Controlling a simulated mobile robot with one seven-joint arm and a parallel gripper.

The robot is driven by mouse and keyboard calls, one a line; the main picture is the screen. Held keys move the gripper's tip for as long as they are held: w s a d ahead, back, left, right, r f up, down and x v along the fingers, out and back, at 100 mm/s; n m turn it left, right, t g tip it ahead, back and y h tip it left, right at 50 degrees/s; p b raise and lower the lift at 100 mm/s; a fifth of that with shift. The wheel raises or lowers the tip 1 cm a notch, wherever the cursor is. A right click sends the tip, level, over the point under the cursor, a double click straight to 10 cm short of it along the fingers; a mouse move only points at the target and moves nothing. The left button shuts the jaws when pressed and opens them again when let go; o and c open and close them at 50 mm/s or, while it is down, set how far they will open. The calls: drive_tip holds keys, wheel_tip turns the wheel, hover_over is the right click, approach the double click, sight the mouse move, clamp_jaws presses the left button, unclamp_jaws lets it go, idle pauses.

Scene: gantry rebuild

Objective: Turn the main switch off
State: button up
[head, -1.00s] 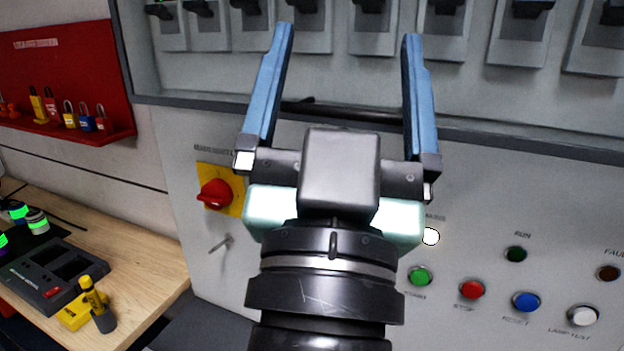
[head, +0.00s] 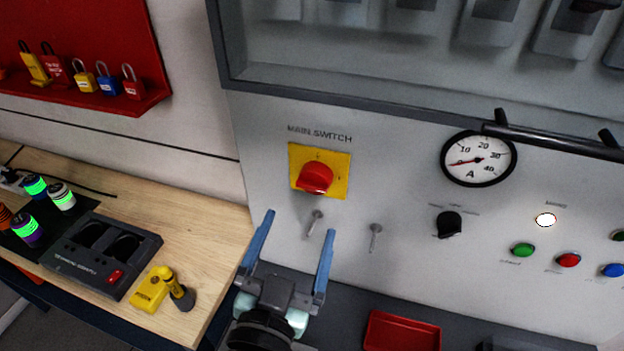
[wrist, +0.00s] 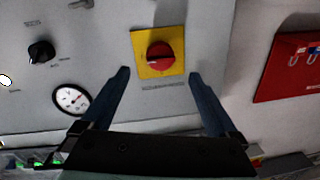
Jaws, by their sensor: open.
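The main switch (head: 315,177) is a red rotary knob on a yellow square plate (head: 339,184), on the grey panel under the label MAIN SWITCH. In the wrist view the knob (wrist: 160,56) shows upside down, beyond and between my fingertips, with a dark slot across it. My gripper (head: 296,228) is open and empty, with blue fingers. In the head view it is below the switch and apart from it. Nothing hides the knob.
Two small metal pegs (head: 376,237) stick out below the switch. A gauge (head: 478,158), black selector (head: 449,224) and handle bar (head: 560,143) are to the right. A red tray (head: 401,332) is below. A wooden bench (head: 195,250) and red padlock board (head: 90,45) are at left.

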sight(312, 191)
drive_tip(key=p+x, duration=0.3)
drive_tip(key=x, duration=0.6)
drive_tip(key=c, duration=1.3)
